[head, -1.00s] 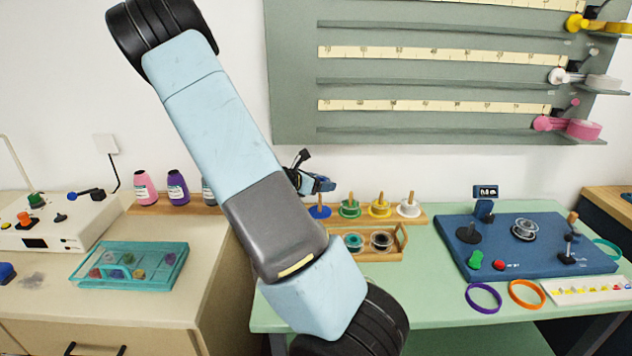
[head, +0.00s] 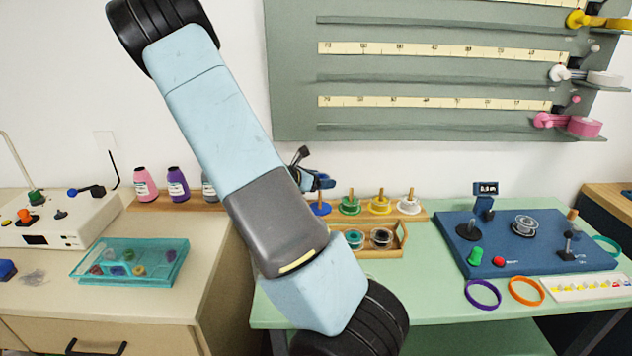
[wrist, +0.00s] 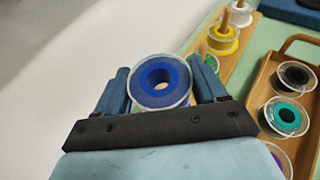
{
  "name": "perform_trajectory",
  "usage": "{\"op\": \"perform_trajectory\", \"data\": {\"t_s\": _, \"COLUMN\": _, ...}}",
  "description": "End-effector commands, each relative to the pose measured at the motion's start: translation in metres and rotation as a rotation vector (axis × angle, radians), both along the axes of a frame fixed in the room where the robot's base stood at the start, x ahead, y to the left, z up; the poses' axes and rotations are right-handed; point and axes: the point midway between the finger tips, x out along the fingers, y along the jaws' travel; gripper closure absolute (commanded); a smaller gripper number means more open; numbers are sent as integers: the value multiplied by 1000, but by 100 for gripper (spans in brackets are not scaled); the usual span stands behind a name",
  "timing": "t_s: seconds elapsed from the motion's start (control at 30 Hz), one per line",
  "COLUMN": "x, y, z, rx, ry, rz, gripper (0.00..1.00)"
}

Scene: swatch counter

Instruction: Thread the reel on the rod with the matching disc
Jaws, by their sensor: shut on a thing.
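My gripper (wrist: 160,88) is shut on a blue reel (wrist: 180,73) with clear flanges; its centre hole faces the wrist camera, and something pale shows through it. In the head view my gripper (head: 320,181) is just above the blue disc (head: 320,210) at the left end of a wooden rail. My arm hides part of that spot, and the blue disc's rod is mostly hidden. To the right stand rods on a green disc (head: 350,208), a yellow disc (head: 381,206) and a white disc (head: 409,207). I cannot tell whether the reel touches the blue disc's rod.
A wooden tray (head: 402,238) with several reels, including a teal reel (head: 354,239) and a black reel (head: 382,238), sits in front of the rail. A blue board (head: 520,258) with controls is at the right. Spools of thread (head: 178,185) stand at the left.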

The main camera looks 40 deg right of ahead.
Motion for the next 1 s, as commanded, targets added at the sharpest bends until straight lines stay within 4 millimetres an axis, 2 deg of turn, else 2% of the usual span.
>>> {"op": "perform_trajectory", "data": {"t_s": 1.0, "x": 1, "y": 1, "z": -19, "rx": 0, "ry": 1, "rz": 1, "gripper": 59}}
